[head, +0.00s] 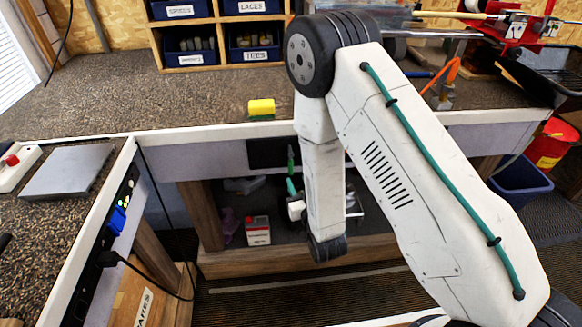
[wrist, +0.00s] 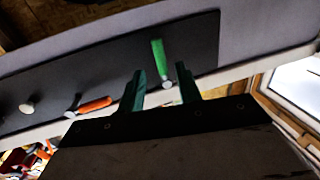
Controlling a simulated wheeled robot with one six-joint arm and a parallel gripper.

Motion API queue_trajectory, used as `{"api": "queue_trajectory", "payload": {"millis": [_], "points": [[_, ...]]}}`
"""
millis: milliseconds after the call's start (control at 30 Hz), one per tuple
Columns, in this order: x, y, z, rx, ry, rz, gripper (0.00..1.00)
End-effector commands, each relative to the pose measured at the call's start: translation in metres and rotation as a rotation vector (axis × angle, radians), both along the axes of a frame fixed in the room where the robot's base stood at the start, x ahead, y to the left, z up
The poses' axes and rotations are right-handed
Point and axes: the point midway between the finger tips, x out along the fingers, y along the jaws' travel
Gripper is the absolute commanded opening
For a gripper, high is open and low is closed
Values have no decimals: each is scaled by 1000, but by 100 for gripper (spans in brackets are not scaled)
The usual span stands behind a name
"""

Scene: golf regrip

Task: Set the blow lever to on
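A dark panel (wrist: 205,35) on the bench front carries a green-handled lever (wrist: 158,58) and an orange-handled lever (wrist: 95,105). No labels are readable, so I cannot tell which is the blow lever. In the wrist view the green lever stands nearly upright from its pivot; the orange one lies near sideways. My gripper (wrist: 159,68) is open, its two green fingers apart, with the green lever appearing between them. I cannot tell whether they touch it. In the head view, my arm hides much of the panel (head: 265,152) and most of the gripper.
A pale round knob (wrist: 27,107) is left of the orange lever. The bench edge (head: 215,130) runs above the panel. A yellow sponge (head: 261,107) lies on top. A blue bin (head: 520,185) stands right.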

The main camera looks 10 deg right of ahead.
Motion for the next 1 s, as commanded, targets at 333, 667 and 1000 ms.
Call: {"api": "queue_trajectory", "payload": {"millis": [333,667,1000], "points": [[48,9,2,4,-8,0,34],[75,15,2,2,-6,-1,34],[75,15,2,2,-6,0,1]]}}
